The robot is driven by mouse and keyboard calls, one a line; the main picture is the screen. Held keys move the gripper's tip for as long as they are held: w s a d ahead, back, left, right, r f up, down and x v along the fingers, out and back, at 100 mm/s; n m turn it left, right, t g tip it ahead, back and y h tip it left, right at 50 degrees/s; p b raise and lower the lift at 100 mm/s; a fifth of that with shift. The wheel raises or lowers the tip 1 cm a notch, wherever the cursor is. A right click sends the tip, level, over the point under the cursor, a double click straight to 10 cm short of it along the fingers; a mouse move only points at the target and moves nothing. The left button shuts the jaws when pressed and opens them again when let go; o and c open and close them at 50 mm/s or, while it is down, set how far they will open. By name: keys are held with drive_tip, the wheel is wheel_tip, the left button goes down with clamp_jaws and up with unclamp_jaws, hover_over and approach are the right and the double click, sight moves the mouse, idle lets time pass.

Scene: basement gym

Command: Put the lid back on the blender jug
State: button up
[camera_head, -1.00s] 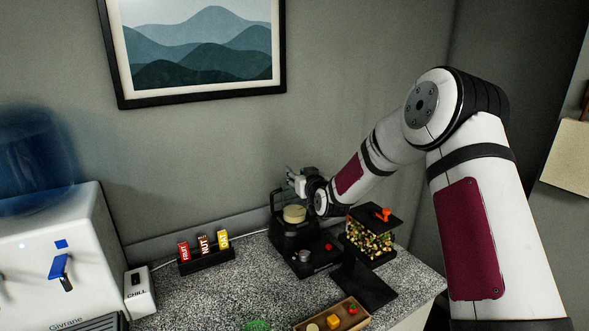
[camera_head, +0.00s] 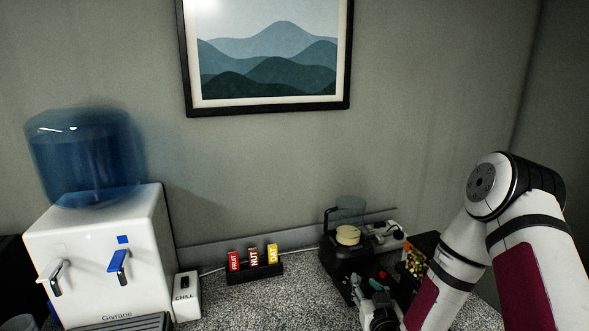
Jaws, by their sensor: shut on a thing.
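The blender jug (camera_head: 350,212) is a clear bluish vessel with a dark handle on its left. It stands upright on a black base (camera_head: 343,258) at the back of the counter and holds something pale yellow (camera_head: 347,235). No lid is visible on its top. My gripper (camera_head: 370,287) is low in front of the base, to its lower right, and apart from the jug. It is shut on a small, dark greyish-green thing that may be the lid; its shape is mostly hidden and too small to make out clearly.
A rack (camera_head: 254,272) with red, brown and yellow bars stands left of the blender. Farther left are a small white CHILL box (camera_head: 187,296) and a water dispenser (camera_head: 105,255). A dispenser of coloured pieces (camera_head: 418,258) stands right, partly behind my arm. Speckled counter (camera_head: 265,305) is clear in front of the rack.

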drive_tip(key=shift+s+f, duration=0.25)
drive_tip(key=shift+s, duration=0.2)
drive_tip(key=shift+n+y, duration=0.3)
drive_tip(key=shift+y, duration=0.2)
drive_tip(key=w+r, duration=0.4)
drive_tip(key=w+r+p, duration=0.1)
drive_tip(key=w+r, duration=0.3)
drive_tip(key=w, duration=0.1)
drive_tip(key=shift+w+a+r, duration=0.15)
drive_tip(key=shift+w+r, duration=0.05)
drive_tip(key=shift+r, duration=0.2)
drive_tip(key=shift+n+y, duration=0.3)
drive_tip(key=shift+y, duration=0.1)
drive_tip(key=w+r, duration=0.2)
drive_tip(key=r, duration=0.1)
drive_tip(key=w+r, duration=0.2)
drive_tip(key=r, duration=0.1)
drive_tip(key=w+r+p, duration=0.1)
drive_tip(key=r, duration=0.2)
drive_tip(key=shift+w+r, duration=0.35)
drive_tip(key=shift+w, duration=0.05)
drive_tip(key=shift+c, duration=0.2)
